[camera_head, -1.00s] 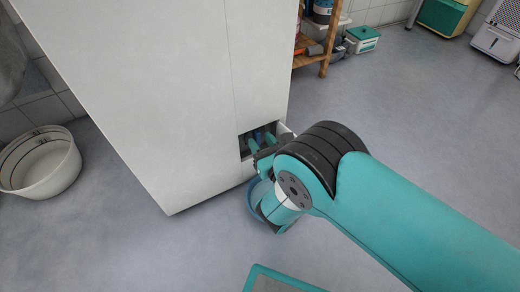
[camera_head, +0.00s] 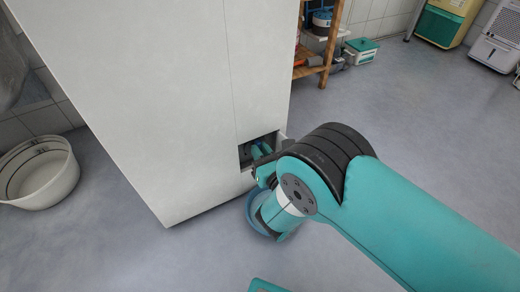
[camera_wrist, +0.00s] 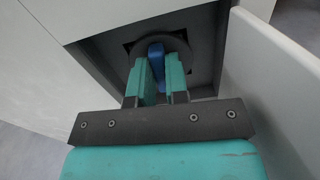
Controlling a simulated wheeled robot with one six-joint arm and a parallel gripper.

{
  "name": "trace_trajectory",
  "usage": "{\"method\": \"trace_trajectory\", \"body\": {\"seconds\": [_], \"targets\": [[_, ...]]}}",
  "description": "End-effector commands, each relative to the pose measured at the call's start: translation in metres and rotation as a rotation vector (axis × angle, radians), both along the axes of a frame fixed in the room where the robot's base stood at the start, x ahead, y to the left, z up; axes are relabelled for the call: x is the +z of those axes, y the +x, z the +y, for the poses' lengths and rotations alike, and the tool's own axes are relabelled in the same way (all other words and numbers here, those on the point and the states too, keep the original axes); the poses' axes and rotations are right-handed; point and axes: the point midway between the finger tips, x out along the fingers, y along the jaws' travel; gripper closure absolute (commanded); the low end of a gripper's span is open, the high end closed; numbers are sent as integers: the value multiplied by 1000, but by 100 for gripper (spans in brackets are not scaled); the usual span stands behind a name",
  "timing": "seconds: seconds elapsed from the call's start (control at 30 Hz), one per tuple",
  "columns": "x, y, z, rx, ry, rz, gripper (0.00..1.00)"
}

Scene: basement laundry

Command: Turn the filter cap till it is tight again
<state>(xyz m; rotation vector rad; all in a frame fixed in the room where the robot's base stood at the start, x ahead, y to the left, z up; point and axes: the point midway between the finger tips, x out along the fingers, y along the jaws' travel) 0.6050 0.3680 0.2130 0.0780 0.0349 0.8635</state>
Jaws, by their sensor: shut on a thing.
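The filter cap (camera_wrist: 180,46) is a dark round disc with a raised blue grip bar (camera_wrist: 156,58), set inside a recess low in the white machine. My gripper (camera_wrist: 160,72) has its two teal fingers on either side of the blue bar and is shut on it. The bar looks near upright in the wrist view. In the head view my gripper (camera_head: 259,152) reaches into the open recess (camera_head: 245,154), and my wrist hides most of the cap there.
An open flap (camera_wrist: 272,85) stands right of the recess, close beside my gripper. A blue basin (camera_head: 254,212) lies on the floor below my wrist. A white tub (camera_head: 55,185) is at the left, and a wooden shelf (camera_head: 326,60) stands behind the machine.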

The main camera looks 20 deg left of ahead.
Motion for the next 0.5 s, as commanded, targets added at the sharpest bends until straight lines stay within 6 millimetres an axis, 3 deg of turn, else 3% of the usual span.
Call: {"method": "trace_trajectory", "body": {"seconds": [0.2, 0.5], "targets": [[2, 1, -1, 0, 116, 138, 100], [0, 1, -1, 0, 127, 150, 100]]}}
